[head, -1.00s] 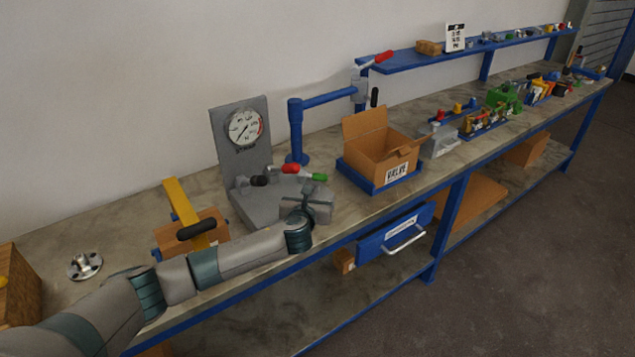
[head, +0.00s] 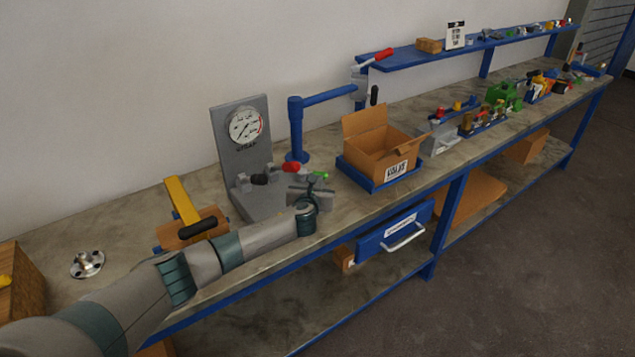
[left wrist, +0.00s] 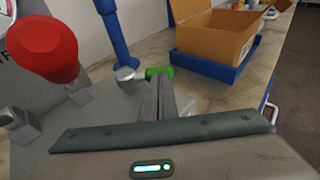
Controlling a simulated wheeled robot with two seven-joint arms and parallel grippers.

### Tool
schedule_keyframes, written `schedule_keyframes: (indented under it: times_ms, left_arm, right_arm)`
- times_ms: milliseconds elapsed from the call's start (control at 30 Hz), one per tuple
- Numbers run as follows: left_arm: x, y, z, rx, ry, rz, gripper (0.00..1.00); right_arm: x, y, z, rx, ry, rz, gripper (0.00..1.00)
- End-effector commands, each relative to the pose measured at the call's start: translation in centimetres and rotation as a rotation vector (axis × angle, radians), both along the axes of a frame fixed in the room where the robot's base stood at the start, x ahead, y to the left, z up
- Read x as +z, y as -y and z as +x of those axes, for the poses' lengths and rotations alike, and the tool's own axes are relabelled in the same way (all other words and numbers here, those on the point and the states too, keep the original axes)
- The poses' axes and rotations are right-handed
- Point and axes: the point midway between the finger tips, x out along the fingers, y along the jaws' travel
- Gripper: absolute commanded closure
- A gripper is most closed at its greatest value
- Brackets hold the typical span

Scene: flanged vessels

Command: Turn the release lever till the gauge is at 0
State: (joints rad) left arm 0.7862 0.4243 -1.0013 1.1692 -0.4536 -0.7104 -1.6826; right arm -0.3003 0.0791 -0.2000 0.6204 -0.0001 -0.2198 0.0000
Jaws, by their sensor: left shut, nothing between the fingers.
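The gauge (head: 246,125) is a white round dial on a grey upright plate; its needle seems to point to the lower left, and the figures are too small to read. Its edge also shows in the left wrist view (left wrist: 5,28). On the grey base are a black-gripped lever (head: 259,179), a red-gripped lever (head: 290,168) and a green-ended lever (head: 321,175). I cannot tell by label which is the release lever. My left gripper (head: 316,185) is shut and empty beside the green end (left wrist: 160,72), which lies just beyond the fingertips; contact is unclear. The red grip (left wrist: 43,48) stands to the left.
An open cardboard box (head: 380,145) in a blue tray (head: 362,181) stands just right of the fixture. A blue post with a crossbar (head: 297,130) rises behind. A yellow bar with a black handle (head: 186,207) and a metal flange (head: 88,264) are to the left.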

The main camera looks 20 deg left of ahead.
Motion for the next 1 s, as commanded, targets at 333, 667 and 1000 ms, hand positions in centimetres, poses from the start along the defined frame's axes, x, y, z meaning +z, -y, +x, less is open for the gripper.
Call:
schedule_keyframes:
  times_ms: [333, 667, 1000]
  left_arm:
    - [0.0, 0.2, 0.2, 0.026, 0.001, 0.000, 1.00]
    - [0.0, 0.3, 0.6, 0.080, 0.001, 0.000, 1.00]
    - [-0.1, 1.0, 1.6, 0.220, 0.001, -0.003, 1.00]
  right_arm:
    - [-0.1, 0.0, 0.0, 0.000, 0.000, 0.000, 1.00]
    - [-0.3, 0.1, 0.0, 0.001, -0.001, -0.001, 1.00]
    - [-1.4, 0.2, 0.0, 0.001, -0.001, -0.001, 1.00]
